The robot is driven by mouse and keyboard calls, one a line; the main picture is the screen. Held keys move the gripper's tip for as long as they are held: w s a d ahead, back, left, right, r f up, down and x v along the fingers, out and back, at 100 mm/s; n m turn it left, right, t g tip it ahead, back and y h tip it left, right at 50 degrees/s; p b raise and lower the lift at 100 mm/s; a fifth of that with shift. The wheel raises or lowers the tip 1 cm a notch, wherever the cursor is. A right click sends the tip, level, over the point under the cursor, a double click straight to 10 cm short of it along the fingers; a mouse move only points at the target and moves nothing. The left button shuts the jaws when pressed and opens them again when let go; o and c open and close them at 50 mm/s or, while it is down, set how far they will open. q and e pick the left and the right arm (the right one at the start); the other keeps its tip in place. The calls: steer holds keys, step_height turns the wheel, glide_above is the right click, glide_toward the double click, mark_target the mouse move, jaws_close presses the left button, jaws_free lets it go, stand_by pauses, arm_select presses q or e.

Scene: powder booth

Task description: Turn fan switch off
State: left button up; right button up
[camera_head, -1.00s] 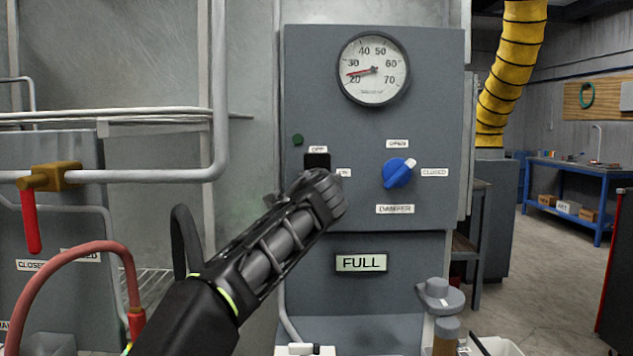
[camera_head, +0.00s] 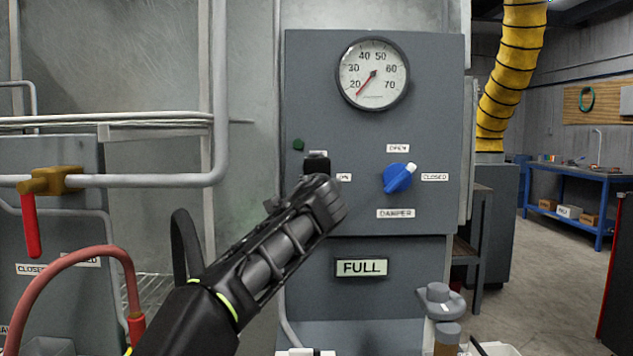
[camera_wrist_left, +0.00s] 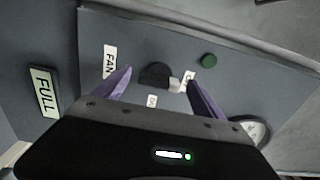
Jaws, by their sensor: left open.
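The fan switch, a round black knob (camera_wrist_left: 156,75) with a white pointer, shows in the left wrist view. Its pointer is turned toward the OFF label (camera_wrist_left: 188,81); the ON label (camera_wrist_left: 151,101) is off to its side. My left gripper (camera_wrist_left: 160,76) is open, with its purple fingers on either side of the knob; contact cannot be told. In the head view, my left gripper (camera_head: 319,172) is at the panel and mostly hides the switch. My right gripper is not in view.
The grey panel (camera_head: 340,205) also carries a round gauge (camera_head: 373,73), a dark green lamp (camera_head: 298,144), a blue damper knob (camera_head: 397,178) and a FULL sign (camera_head: 361,267). A pipe with a red-handled valve (camera_head: 32,224) is at left.

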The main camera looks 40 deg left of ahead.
arm_select(q)
steer(key=b+v, duration=0.1)
steer(key=v, duration=0.6)
steer(key=shift+s+d+b, duration=0.25)
steer(key=shift+s+b, duration=0.05)
steer(key=shift+b, duration=0.1)
